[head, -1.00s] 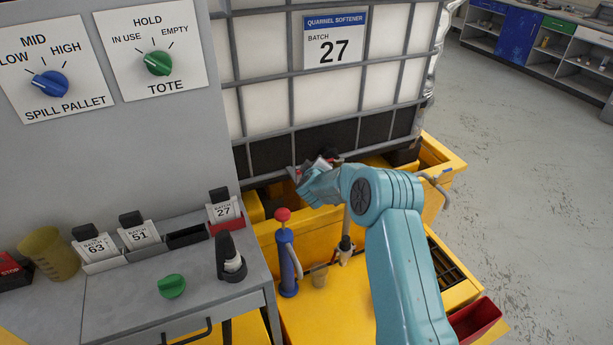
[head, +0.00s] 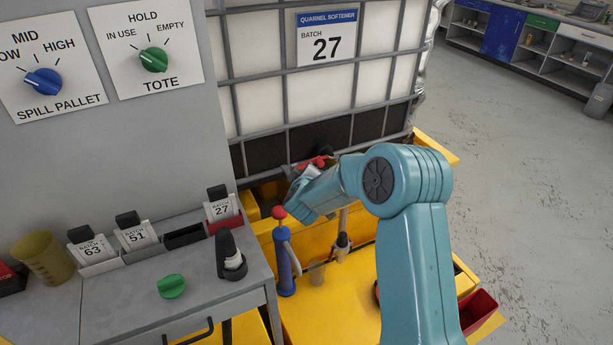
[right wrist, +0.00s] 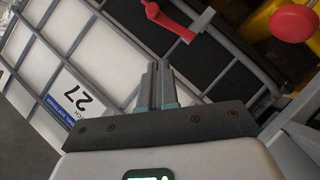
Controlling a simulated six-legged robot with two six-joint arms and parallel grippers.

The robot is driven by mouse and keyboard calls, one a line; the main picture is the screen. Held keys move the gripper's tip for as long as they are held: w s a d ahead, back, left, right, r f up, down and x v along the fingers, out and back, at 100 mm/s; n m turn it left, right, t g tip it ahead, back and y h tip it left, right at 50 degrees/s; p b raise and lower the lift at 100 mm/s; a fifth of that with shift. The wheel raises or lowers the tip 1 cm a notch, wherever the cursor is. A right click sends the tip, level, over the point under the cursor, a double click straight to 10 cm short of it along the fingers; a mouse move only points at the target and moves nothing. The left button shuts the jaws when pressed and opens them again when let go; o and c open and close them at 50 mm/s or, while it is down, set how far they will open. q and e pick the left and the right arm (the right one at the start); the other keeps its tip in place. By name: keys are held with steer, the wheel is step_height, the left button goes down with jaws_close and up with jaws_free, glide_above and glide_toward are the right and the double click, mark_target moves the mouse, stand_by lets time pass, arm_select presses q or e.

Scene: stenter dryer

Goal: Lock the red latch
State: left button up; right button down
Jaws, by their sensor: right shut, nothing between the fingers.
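The red latch (right wrist: 170,20) shows in the right wrist view as a red lever at the top, in front of the dark lower part of the caged tote. In the head view the red latch (head: 318,161) is a small red piece just above my right gripper, partly hidden by it. My right gripper (head: 292,172) is at the foot of the tote. In the right wrist view the right gripper (right wrist: 157,66) has its two fingers together with nothing between them, and the fingertips appear a little short of the lever. My left gripper is not in view.
The white caged tote (head: 257,100) stands on the yellow spill pallet (head: 330,300). A blue pump with a red knob (head: 287,265) stands close below my right gripper; its red knob (right wrist: 294,23) also shows in the right wrist view. A grey bench (head: 120,300) is at left.

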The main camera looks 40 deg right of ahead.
steer(key=n+h+b, duration=0.3)
steer(key=b, duration=0.9)
glide_toward(317, 161)
steer(key=w+d, duration=0.3)
steer(key=shift+s+d+f+t, duration=0.1)
steer(key=shift+d+f+t, duration=0.25)
steer(key=shift+f, duration=0.2)
